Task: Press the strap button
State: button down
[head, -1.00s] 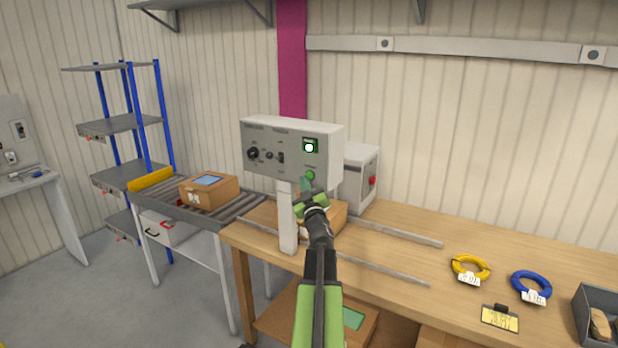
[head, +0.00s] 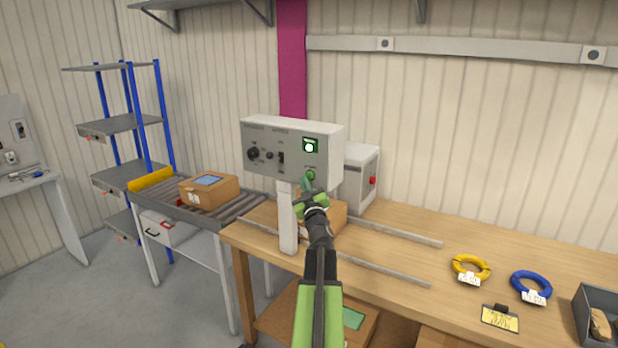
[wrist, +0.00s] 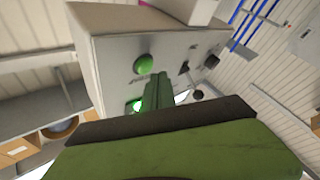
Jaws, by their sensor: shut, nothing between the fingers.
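The grey-white control box (head: 262,138) stands on a white post at the bench's left end. Its face carries a round green button (head: 310,175) at the lower right, below a lit green-framed indicator (head: 309,146). The green button (wrist: 145,64) also shows in the wrist view, where the panel looks upside down. My gripper (head: 307,184) is shut and empty, with its tips just below the green button in the head view. In the wrist view, my gripper's tips (wrist: 160,78) lie beside the button; I cannot tell whether they touch the panel. Any strap label is too small to read.
A knob (head: 253,153) and a switch (head: 281,158) sit left on the panel. Behind the box is a white unit with a red button (head: 372,180). A carton (head: 335,217) lies beneath my gripper. Yellow (head: 470,268) and blue (head: 531,286) cable coils lie right.

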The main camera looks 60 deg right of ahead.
jog(key=shift+d, duration=0.45)
jog(key=shift+d, duration=0.45)
dwell(0.7)
jog(key=shift+a, duration=0.85)
jog(key=shift+a, duration=0.15)
jog(key=a, duration=0.4)
jog(key=shift+a, duration=0.4)
jog(key=shift+w, duration=0.1)
dwell(0.4)
